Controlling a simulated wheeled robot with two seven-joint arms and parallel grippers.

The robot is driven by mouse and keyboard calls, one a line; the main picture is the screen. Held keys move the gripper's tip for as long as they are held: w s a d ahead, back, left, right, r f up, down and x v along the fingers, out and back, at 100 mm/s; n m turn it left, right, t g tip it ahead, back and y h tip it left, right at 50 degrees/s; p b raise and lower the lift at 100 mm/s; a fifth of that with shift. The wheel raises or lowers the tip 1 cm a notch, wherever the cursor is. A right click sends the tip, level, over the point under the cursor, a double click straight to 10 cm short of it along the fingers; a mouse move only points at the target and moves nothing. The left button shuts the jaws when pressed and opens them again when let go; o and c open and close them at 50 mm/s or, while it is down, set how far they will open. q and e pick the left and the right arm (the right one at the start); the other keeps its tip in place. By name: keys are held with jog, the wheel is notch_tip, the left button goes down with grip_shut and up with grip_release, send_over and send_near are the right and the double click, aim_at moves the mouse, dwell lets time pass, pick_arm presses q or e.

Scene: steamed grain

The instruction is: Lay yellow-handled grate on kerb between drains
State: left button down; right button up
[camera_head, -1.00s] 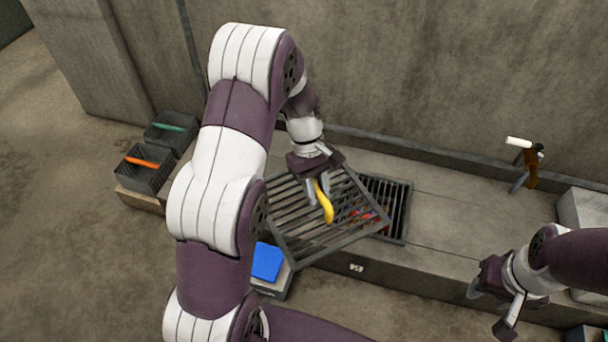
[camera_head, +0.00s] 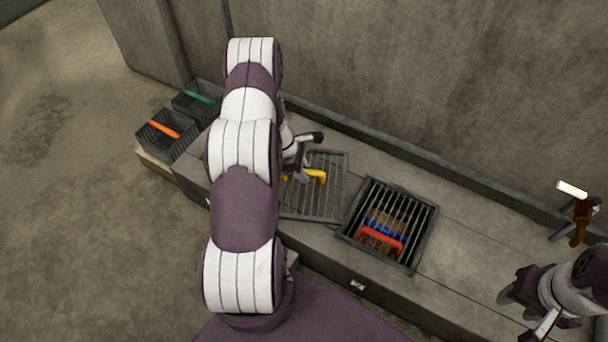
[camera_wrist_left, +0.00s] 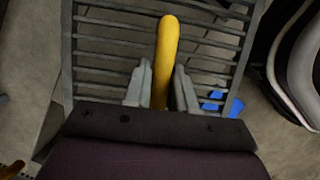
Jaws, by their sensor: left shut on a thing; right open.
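The grey slatted grate (camera_head: 325,205) with the yellow handle (camera_head: 319,176) is over the kerb (camera_head: 310,235), left of the open-looking drain frame (camera_head: 424,250). I cannot tell whether it touches the kerb. My left gripper (camera_head: 300,172) is shut on the yellow handle; the left wrist view shows the handle (camera_wrist_left: 168,45) between its fingers (camera_wrist_left: 160,85). My left arm hides the grate's left part. The drain at right holds a barred grid with a red handle (camera_head: 380,240) and blue and brown things among the bars. My right gripper (camera_head: 522,312) is open and empty at the lower right.
Two dark baskets, one with an orange item (camera_head: 163,130) and one with a green item (camera_head: 197,97), stand at the far left. A brown-and-white tool (camera_head: 580,215) is near the wall at right. The concrete wall (camera_head: 400,80) runs behind the kerb.

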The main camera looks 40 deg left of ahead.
pick_arm(q)
jog(key=w+a+f+b, duration=0.1)
jog(key=w+a+f, duration=0.1)
jog(key=w+a+f+b, duration=0.1)
jog(key=w+a+f, duration=0.1)
jog(key=w, duration=0.1)
jog(key=shift+a+b, duration=0.2)
jog(key=shift+b, duration=0.2)
notch_tip(320, 180, down, 4)
jog(key=b, duration=0.2)
jog(key=shift+f+b, duration=0.15)
jog(key=shift+b, duration=0.25)
jog(key=shift+r, duration=0.2)
jog(key=c, duration=1.3)
grip_release()
jog(key=shift+f, duration=0.2)
jog(key=o, duration=0.4)
jog(key=shift+r, duration=0.1)
